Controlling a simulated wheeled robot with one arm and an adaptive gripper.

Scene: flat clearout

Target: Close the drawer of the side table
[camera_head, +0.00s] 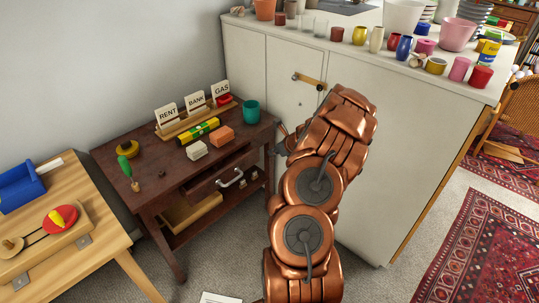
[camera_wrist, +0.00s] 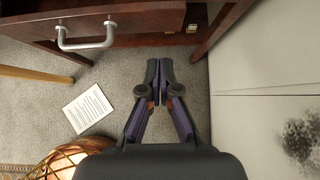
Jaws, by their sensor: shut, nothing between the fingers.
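The dark brown side table (camera_head: 150,190) stands against the wall in the head view. Its drawer (camera_head: 207,191) has a silver bar handle (camera_head: 231,178) and appears pulled part way out, with a dark gap under the tabletop. In the wrist view the drawer front (camera_wrist: 120,22) and its handle (camera_wrist: 86,38) are at the upper left. My gripper (camera_wrist: 160,76) is shut and empty, pointing towards the floor just right of and apart from the drawer front. In the head view my arm hides most of the gripper.
A white cabinet (camera_head: 390,150) stands close on the right, with cups and pots on top. Blocks, a cup and labelled cards sit on the side table. A light wooden table (camera_head: 90,240) is at left. A paper sheet (camera_wrist: 90,108) lies on the carpet.

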